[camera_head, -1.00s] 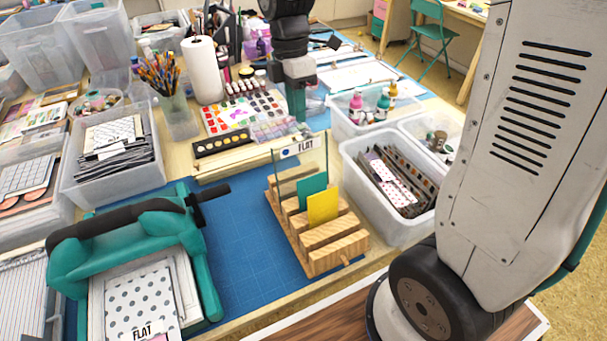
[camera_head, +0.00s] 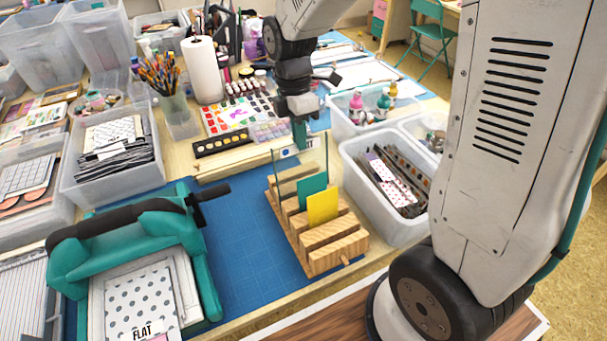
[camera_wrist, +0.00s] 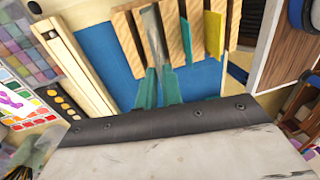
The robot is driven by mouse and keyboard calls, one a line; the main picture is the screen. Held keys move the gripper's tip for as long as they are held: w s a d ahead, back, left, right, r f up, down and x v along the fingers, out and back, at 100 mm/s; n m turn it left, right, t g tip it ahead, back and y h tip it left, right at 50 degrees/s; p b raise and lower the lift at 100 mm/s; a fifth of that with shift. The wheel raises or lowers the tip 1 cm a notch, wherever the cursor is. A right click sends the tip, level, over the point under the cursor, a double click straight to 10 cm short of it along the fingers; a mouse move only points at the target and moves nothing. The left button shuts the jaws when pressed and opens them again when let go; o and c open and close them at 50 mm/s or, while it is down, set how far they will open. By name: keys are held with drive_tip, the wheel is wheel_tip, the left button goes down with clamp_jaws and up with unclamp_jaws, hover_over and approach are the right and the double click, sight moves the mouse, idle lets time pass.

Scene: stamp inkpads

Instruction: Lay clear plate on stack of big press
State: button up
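The clear plate (camera_head: 326,155) stands upright in a rear slot of the wooden rack (camera_head: 335,247); its edge runs away between my fingers in the wrist view (camera_wrist: 152,35). My gripper (camera_head: 299,133) is at the plate's upper rear end, with teal fingertips (camera_wrist: 159,75) on either side of it. A small gap shows between the fingers; contact is unclear. The label on the plate is mostly hidden by the gripper. The big teal press (camera_head: 200,262) stands at left, with a stack (camera_head: 142,300) of dotted sheet and pink piece labelled FLAT on its bed.
A teal plate (camera_head: 312,187) and a yellow plate (camera_head: 323,206) stand in the rack's nearer slots. The blue mat (camera_head: 240,245) is clear between press and rack. A clear bin (camera_head: 400,230) stands right of the rack; a paint palette (camera_head: 235,113) lies behind.

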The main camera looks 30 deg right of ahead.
drive_tip(key=shift+r, duration=0.1)
clamp_jaws()
wheel_tip(320, 180, up, 7)
drive_tip(key=w, duration=0.1)
drive_tip(key=shift+w, duration=0.15)
idle(0.3)
drive_tip(key=shift+r, duration=0.15)
